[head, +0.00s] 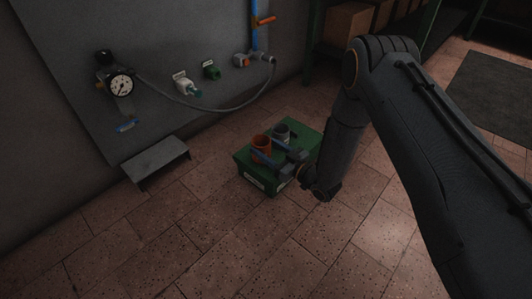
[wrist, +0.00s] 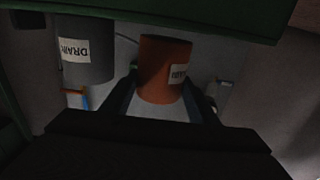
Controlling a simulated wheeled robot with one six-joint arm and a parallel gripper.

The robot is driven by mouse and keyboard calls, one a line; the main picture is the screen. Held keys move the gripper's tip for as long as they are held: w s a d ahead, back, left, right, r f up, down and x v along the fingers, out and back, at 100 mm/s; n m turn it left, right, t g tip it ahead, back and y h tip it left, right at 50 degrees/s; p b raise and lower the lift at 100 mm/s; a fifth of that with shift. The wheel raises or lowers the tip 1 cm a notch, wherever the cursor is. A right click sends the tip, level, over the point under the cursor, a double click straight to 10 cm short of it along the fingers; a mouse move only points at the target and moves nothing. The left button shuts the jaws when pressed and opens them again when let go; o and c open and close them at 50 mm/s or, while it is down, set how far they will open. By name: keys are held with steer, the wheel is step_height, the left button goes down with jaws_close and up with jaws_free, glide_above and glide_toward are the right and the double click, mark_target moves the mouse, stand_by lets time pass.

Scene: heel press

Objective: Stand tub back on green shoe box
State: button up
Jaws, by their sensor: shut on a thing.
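The orange tub (head: 261,145) is in my gripper (head: 273,152), above the top of the green shoe box (head: 246,176) in the head view. In the wrist view the orange tub (wrist: 160,62), with a white label, is between the two fingers (wrist: 160,95). That view looks upside down, with the green box (wrist: 225,18) along the top. A thin gap seems to show between tub and box; I cannot tell if they touch. A grey tub (head: 281,132) stands on the box behind the orange one. Its label reads "DRAIN" in the wrist view (wrist: 88,62).
A wall panel carries a gauge (head: 121,84), a hose (head: 215,106) and fittings. A low grey step (head: 156,158) stands left of the box. A shelf with cardboard boxes (head: 348,22) is behind. The tiled floor in front is clear.

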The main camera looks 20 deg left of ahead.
steer(key=shift+f, duration=0.5)
steer(key=shift+f, duration=0.1)
steer(key=o, duration=1.2)
steer(key=shift+c, duration=0.2)
